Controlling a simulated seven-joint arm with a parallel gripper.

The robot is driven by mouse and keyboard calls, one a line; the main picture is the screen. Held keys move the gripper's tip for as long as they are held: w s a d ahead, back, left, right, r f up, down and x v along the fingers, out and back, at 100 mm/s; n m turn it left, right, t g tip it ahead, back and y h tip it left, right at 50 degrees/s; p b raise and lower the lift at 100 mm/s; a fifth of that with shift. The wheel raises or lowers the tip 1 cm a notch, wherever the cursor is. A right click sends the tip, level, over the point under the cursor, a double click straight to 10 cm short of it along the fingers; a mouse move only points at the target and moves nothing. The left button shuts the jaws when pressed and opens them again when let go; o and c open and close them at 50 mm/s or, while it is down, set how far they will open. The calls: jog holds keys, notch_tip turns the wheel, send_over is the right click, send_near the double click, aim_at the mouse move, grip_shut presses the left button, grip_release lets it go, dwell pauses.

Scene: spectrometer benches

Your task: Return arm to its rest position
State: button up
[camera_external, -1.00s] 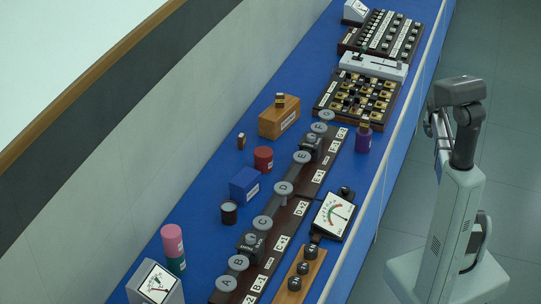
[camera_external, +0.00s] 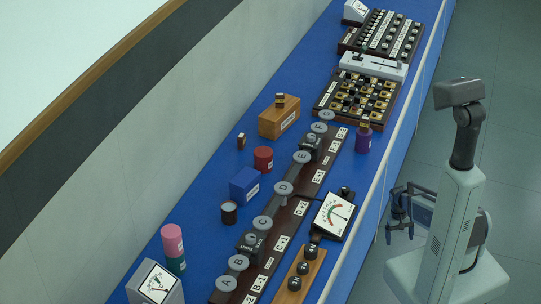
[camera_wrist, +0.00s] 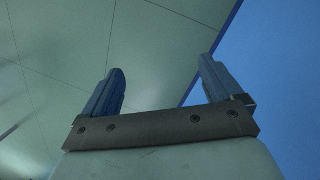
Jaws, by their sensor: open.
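My gripper (camera_external: 399,218) hangs beside the front edge of the blue bench (camera_external: 203,205), over the grey floor and next to my column. It is apart from the bench and everything on it. In the wrist view its two dark fingers (camera_wrist: 160,85) stand wide apart with nothing between them. Behind them the wrist view shows pale floor tiles, with the blue bench surface (camera_wrist: 285,70) at the right.
A dial meter (camera_external: 335,214) and a wooden block with black knobs (camera_external: 300,275) stand near the bench's front edge, closest to my gripper. A purple cylinder (camera_external: 362,140) stands farther along that edge. Several lettered grey discs, coloured blocks and switch panels (camera_external: 357,97) fill the bench. The floor is clear.

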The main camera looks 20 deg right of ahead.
jog(key=s+a+f+n+g, duration=0.1)
jog(key=s+a+f, duration=0.1)
jog(key=s, duration=0.6)
jog(key=s+a+f+n+g, duration=0.1)
jog(key=s+a+f+g, duration=0.1)
jog(key=s+a, duration=0.3)
jog(key=s+a+f+g, duration=0.1)
jog(key=s+a+f, duration=0.2)
jog(key=s, duration=0.9)
jog(key=shift+s+a+n+g+y, duration=0.2)
jog(key=shift+a+n+g+y, duration=0.15)
jog(key=shift+a, duration=0.2)
